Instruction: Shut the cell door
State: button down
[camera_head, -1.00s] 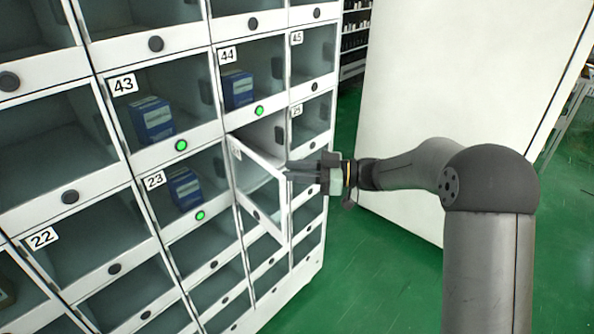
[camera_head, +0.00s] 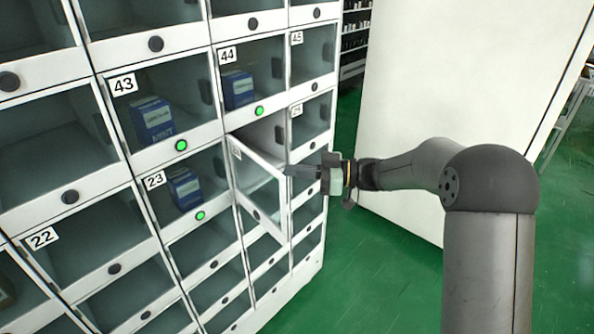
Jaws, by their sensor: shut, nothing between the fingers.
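The cell door (camera_head: 261,197) is a clear panel in a white frame. It stands ajar, swung out from its cell (camera_head: 262,134) between the cells marked 23 and 25. My gripper (camera_head: 290,171) is shut and empty, at the right edge of the door near its upper corner. Whether its fingertips touch the door frame cannot be told from this view. The inside of the open cell shows only at its top; the door covers the lower part.
Neighbouring cells are shut. Blue boxes stand in cell 43 (camera_head: 153,121), cell 44 (camera_head: 237,89) and cell 23 (camera_head: 184,187), with green lights below them. A large white panel (camera_head: 440,80) stands behind my arm. Green floor (camera_head: 350,270) lies open right of the cabinet.

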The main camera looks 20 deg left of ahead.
dwell(0.7)
jog(key=c, duration=1.5)
grip_release()
jog(key=v, duration=1.7)
jog(key=shift+d, duration=0.25)
